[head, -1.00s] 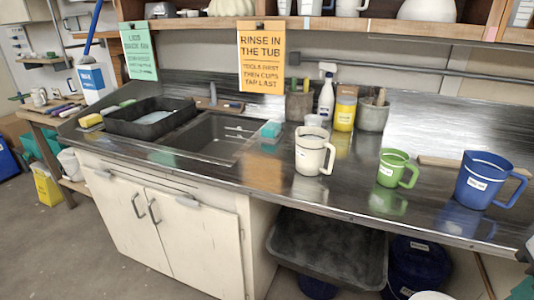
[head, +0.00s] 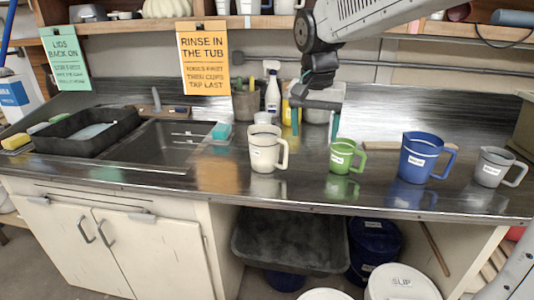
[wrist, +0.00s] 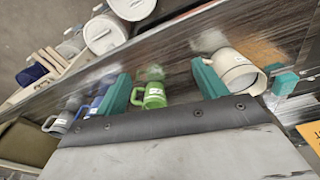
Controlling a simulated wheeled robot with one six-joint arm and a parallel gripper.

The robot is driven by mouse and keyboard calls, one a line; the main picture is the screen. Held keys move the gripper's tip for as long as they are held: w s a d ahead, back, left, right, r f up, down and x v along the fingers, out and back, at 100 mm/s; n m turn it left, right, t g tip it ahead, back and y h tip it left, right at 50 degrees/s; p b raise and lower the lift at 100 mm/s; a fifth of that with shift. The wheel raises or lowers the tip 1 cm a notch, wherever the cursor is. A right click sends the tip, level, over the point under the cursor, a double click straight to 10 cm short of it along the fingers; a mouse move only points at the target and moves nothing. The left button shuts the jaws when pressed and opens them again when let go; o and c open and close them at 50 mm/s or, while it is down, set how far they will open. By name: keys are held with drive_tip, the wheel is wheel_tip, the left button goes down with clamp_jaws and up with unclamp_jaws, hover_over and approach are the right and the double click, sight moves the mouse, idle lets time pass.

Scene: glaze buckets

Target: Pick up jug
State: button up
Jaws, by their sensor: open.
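Several jugs stand upright in a row on the metal counter: a cream jug (head: 265,152), a green jug (head: 341,157), a blue jug (head: 418,160) and a grey jug (head: 491,168). My gripper (head: 315,123) hangs open and empty above the counter, behind the gap between the cream and green jugs in the head view. In the wrist view its teal fingers (wrist: 161,72) are spread apart, with the green jug (wrist: 154,98) showing between them. The cream jug (wrist: 233,68) lies just right of the right finger. The blue jug (wrist: 94,105) is partly hidden by the left finger.
A sink (head: 160,143) with a black tray (head: 70,138) is at the left. A spray bottle (head: 272,93) and pots stand at the back, partly behind my arm. A wooden shelf overhangs the counter. Lidded buckets (head: 400,284) are below.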

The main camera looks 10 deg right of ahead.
sight(281, 140)
drive_tip(key=w+a+f+m, duration=0.1)
drive_tip(key=w+f, duration=0.1)
drive_tip(key=w, duration=0.3)
drive_tip(key=w+f+m, duration=0.1)
drive_tip(key=w+f, duration=0.1)
drive_tip(key=w, duration=0.4)
drive_tip(key=w+a+f+m, duration=0.1)
drive_tip(key=w+f+m, duration=0.1)
drive_tip(key=w, duration=0.3)
drive_tip(key=shift+w+a+f+h, duration=0.3)
drive_tip(key=shift+w+a+f, duration=0.05)
drive_tip(key=shift+w, duration=0.05)
drive_tip(key=f, duration=0.5)
drive_tip(key=w+d+f, duration=0.1)
drive_tip(key=f, duration=0.1)
drive_tip(key=shift+f, duration=0.35)
drive_tip(key=shift+a, duration=0.1)
clamp_jaws()
drive_tip(key=shift+r, duration=0.1)
